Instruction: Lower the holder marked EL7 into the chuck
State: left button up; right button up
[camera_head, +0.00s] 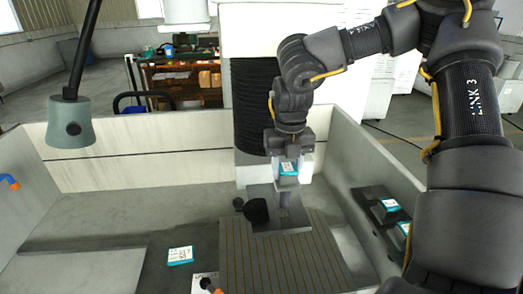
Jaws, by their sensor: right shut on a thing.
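My right gripper (287,178) is shut on a holder (288,168) with a teal and white label. The label is too small to read, so I cannot tell if it says EL7. The gripper points down over the grey metal block that looks like the chuck (266,221), which stands on the slatted table. A dark round part (256,210) sits at the block's left. The lower end of the holder overlaps the block in this view, so I cannot tell whether they touch. My left gripper is not in view.
The slatted table (270,262) lies inside a tank with pale walls. A teal and white card (180,256) lies left of it. Two more teal-labelled pieces (389,205) (405,229) sit on a dark rack at the right wall. A grey lamp (70,122) hangs at left.

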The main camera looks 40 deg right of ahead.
jog(key=shift+w+r, duration=0.1)
jog(key=shift+w, duration=0.2)
jog(key=shift+s+d, duration=0.1)
jog(key=shift+s, duration=0.35)
jog(key=shift+w+f+b, duration=0.1)
jog(key=shift+f+b, duration=0.25)
jog(key=shift+w+f, duration=0.2)
jog(key=shift+f, duration=0.4)
jog(key=shift+s+f+b, duration=0.1)
jog(key=shift+f+b, duration=0.1)
jog(key=shift+b, duration=0.15)
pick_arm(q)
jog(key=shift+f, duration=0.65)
pick_arm(e)
jog(key=shift+s, duration=0.1)
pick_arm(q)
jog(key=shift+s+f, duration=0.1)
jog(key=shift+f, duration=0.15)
pick_arm(e)
jog(key=shift+r, duration=0.1)
